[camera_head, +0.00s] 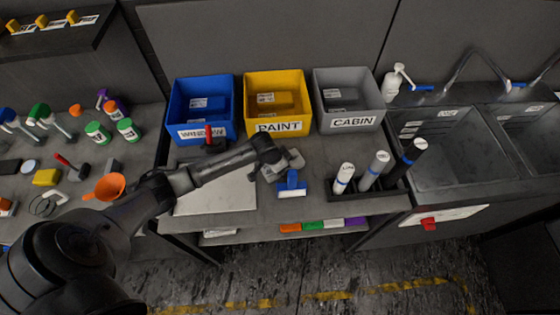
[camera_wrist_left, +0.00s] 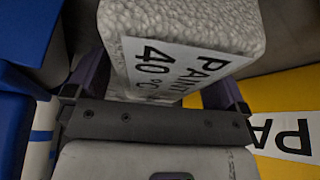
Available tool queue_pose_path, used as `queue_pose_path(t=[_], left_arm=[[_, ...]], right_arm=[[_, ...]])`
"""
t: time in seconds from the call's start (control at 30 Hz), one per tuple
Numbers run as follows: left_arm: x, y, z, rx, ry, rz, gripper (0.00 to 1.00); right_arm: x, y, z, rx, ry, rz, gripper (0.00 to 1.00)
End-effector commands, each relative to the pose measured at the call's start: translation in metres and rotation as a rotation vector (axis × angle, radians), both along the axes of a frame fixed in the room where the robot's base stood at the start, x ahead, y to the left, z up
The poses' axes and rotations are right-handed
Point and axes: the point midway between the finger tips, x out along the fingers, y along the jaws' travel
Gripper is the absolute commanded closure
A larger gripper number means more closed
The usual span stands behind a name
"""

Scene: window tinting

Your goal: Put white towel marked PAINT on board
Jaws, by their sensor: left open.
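The white towel (camera_wrist_left: 190,22) has a rough, fluffy surface and a label reading PAINT 40°C; it fills the top of the left wrist view. My left gripper (camera_wrist_left: 165,85) is open, with one finger on each side of the towel; I cannot tell whether they touch it. In the head view my left gripper (camera_head: 284,168) is over the table in front of the yellow PAINT bin (camera_head: 278,127), largely hiding the towel. The pale flat board (camera_head: 215,195) lies to its left, partly under my arm. My right gripper is not in view.
A blue bin (camera_head: 202,108) and grey CABIN bin (camera_head: 348,100) flank the yellow one. Upright rolls (camera_head: 372,170) stand in a dark holder at right. Most of the board's visible surface is clear.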

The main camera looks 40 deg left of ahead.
Motion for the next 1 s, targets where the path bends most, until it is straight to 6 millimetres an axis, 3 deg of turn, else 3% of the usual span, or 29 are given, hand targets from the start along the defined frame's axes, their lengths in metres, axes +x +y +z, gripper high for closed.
queue_pose_path(t=[0.17, 0.6, 1.0], left_arm=[[-0.006, 0.003, 0.019, 0.001, -0.002, -0.001, 0.0], [-0.035, 0.011, 0.09, 0.001, -0.002, -0.001, 0.0], [-0.044, 0.014, 0.112, -0.001, 0.0, 0.001, 0.0]], right_arm=[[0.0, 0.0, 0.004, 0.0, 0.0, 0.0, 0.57], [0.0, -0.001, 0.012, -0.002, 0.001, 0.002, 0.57], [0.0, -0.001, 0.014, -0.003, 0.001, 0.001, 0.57]])
